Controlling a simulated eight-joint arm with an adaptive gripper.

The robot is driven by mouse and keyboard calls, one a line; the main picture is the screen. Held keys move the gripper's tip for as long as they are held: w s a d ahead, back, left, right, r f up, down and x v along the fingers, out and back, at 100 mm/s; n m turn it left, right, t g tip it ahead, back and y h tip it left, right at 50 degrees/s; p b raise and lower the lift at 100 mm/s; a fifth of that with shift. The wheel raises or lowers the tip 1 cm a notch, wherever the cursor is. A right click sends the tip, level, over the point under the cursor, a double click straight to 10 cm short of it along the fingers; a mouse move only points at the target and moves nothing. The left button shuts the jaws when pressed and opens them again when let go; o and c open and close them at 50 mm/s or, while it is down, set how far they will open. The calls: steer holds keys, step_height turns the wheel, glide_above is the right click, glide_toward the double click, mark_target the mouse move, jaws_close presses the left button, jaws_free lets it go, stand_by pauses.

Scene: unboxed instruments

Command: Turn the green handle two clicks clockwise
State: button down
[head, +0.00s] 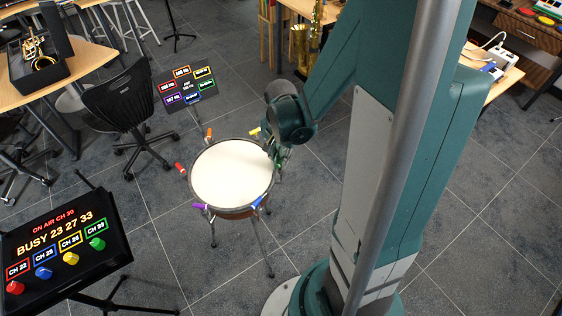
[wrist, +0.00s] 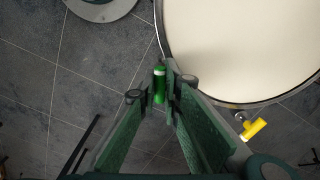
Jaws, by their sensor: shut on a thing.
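A round drum with a pale head (head: 232,172) stands on legs in the middle of the head view, with coloured handles around its rim. The green handle (wrist: 160,84) has a white band and stands beside the rim in the wrist view. My gripper (wrist: 161,97) is shut on it, one finger on each side. In the head view my gripper (head: 277,152) is at the drum's right edge, and my arm largely hides the green handle there. The yellow handle (wrist: 254,129) is to the right along the rim.
Other rim handles are orange (head: 209,134), red (head: 181,168), purple (head: 199,206) and blue (head: 260,202). A display board (head: 187,88) with coloured labels stands behind the drum. A black panel (head: 64,248) with coloured knobs stands at the lower left. A chair (head: 118,98) is behind left.

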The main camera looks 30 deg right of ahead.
steer(key=shift+m, duration=0.7)
steer(key=c, duration=2.5)
jaws_free()
steer(key=shift+r, duration=0.1)
steer(key=shift+r, duration=5.9)
